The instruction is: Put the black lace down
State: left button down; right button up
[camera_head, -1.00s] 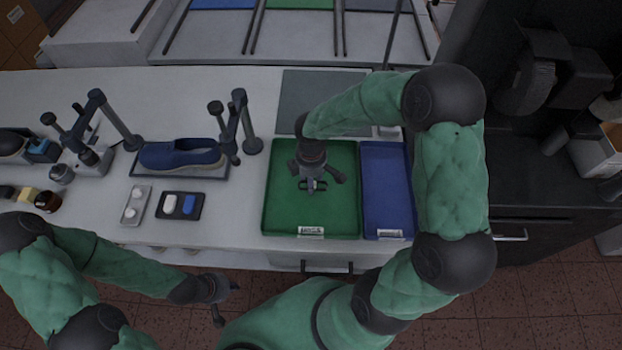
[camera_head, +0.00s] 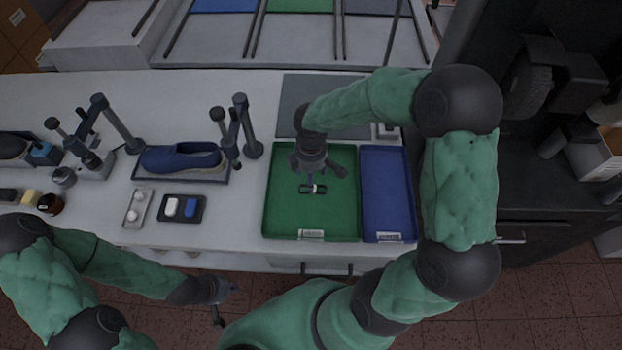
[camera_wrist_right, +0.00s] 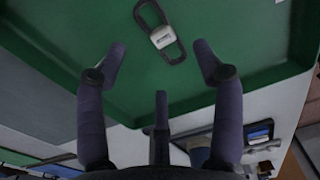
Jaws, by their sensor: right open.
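The black lace (camera_head: 307,189), a small dark loop with a white band, lies on the floor of the green tray (camera_head: 283,222). The lace also shows in the right wrist view (camera_wrist_right: 175,51), flat on the green surface and apart from the fingers. My right gripper (camera_head: 318,168) is just above the lace, open and empty. Its spread fingers also show in the right wrist view (camera_wrist_right: 160,62). My left gripper (camera_head: 227,302) hangs in front of the table's front edge, away from the tray, with its fingers apart and nothing between them.
A blue tray (camera_head: 387,195) adjoins the green tray on the right and looks empty. A blue shoe (camera_head: 180,158) sits on a dark stand to the left, beside upright posts (camera_head: 243,125). A small black tray (camera_head: 181,208) holds a white and a blue piece.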

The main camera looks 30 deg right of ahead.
notch_tip(320, 180, up, 8)
jog(key=p, duration=0.1)
jog(key=shift+f, duration=0.25)
dwell(0.4)
